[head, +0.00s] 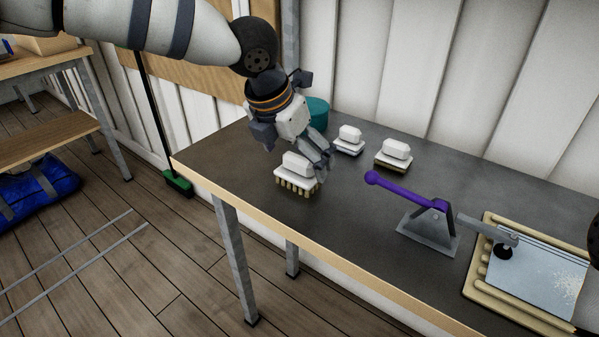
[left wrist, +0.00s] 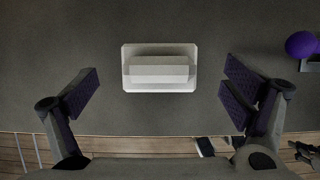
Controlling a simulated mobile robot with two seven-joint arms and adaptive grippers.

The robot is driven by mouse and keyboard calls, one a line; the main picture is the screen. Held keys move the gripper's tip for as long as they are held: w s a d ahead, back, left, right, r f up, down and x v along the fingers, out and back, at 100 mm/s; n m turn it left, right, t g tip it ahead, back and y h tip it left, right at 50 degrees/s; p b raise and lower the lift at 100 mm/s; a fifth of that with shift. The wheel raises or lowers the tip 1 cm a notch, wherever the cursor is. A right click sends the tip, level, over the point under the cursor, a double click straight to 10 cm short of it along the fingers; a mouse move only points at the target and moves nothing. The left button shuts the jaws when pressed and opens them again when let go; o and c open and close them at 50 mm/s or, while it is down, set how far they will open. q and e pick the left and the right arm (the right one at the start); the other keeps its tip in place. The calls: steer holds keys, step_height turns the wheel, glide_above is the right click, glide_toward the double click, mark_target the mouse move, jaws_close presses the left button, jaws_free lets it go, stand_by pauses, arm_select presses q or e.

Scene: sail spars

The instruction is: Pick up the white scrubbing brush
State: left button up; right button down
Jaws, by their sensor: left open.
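A white scrubbing brush (head: 297,165) with tan bristles stands bristles down near the front left edge of the dark tabletop. Two similar white-topped brushes, one left (head: 349,138) and one right (head: 394,152), stand farther back. My left gripper (head: 298,152) is open and empty, just above the nearest brush. In the left wrist view a white brush (left wrist: 160,70) lies below, roughly centred across the wide gap between the fingers (left wrist: 160,88) and slightly beyond their tips. No contact shows.
A clamp with a purple handle (head: 405,190) stands right of the brushes. Beyond it a cream-rimmed tray (head: 485,270) holds a pale sheet. A teal container (head: 318,113) sits behind my left gripper. The white panelled wall (head: 420,60) borders the table's back. Bare tabletop lies between brush and clamp.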

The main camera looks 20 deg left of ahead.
arm_select(q)
steer(key=x, duration=0.2)
steer(key=shift+f, duration=0.3)
steer(key=shift+w+f, duration=0.15)
steer(key=shift+w, duration=0.05)
steer(key=shift+r, duration=0.2)
steer(key=shift+c, duration=0.9)
steer(key=c, duration=1.1)
arm_select(e)
steer(key=shift+s+f, duration=0.15)
steer(key=shift+f, duration=0.05)
arm_select(q)
step_height(320, 180, up, 4)
steer(key=shift+s+f, duration=0.1)
steer(key=shift+s, duration=0.05)
steer(key=s+d+r, duration=0.3)
steer(key=s+r, duration=0.1)
steer(key=s, duration=0.2)
steer(key=s+d+r+p, duration=0.1)
steer(key=s+d+r, duration=0.2)
steer(key=s+r, duration=0.2)
steer(key=shift+s+d, duration=0.35)
steer(key=shift+s, duration=0.25)
arm_select(e)
steer(key=shift+w+r+t, duration=0.4)
steer(key=shift+w+r, duration=0.6)
steer(key=shift+w, duration=0.1)
